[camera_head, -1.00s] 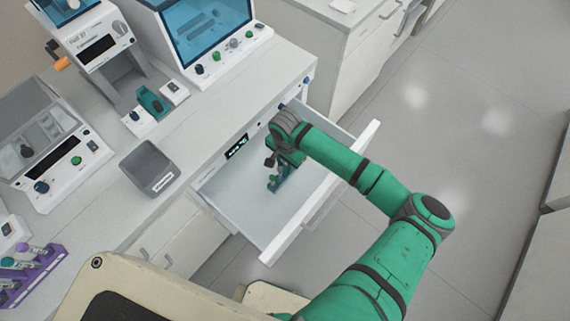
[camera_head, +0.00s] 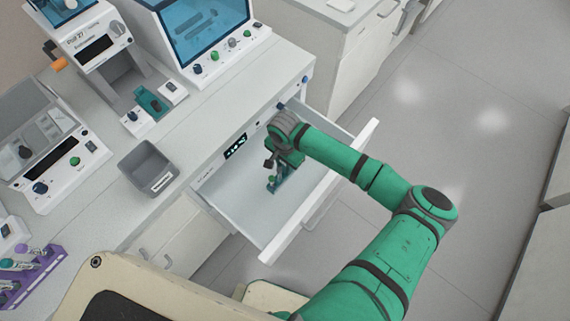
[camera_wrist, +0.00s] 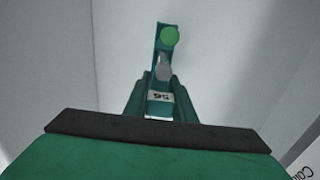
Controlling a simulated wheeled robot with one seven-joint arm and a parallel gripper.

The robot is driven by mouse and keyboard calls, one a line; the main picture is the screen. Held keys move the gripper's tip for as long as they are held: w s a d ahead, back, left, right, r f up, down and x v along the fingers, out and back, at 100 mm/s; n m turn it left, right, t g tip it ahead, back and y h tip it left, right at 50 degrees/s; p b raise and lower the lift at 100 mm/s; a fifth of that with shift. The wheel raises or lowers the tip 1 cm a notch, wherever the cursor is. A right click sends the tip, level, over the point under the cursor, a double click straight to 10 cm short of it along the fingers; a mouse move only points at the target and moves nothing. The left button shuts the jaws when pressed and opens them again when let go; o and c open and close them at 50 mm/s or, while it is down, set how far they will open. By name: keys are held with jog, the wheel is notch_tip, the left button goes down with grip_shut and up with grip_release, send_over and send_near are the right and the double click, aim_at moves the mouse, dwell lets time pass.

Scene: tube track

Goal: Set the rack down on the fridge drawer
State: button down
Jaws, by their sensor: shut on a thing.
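The fridge drawer (camera_head: 235,208) is pulled out from the bench front, a pale open box with a raised front wall. A small teal rack (camera_head: 283,178) is inside the drawer's outline, below my gripper (camera_head: 279,165). In the wrist view the rack (camera_wrist: 159,44) carries a green-capped tube (camera_wrist: 169,36), a grey piece and a white number label. My gripper (camera_wrist: 160,97) is shut on the rack's near end, one finger on each side. I cannot tell whether the rack's underside touches the drawer floor.
The bench holds a grey bin (camera_head: 149,170), a purple tube rack (camera_head: 30,274) at lower left and several instruments behind. Bare drawer floor surrounds the held rack. The drawer's front wall (camera_head: 325,190) runs beneath my forearm. Open floor lies to the right.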

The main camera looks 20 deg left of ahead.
jog(key=c, duration=1.4)
grip_release()
notch_tip(320, 180, up, 11)
jog(key=shift+f, duration=0.1)
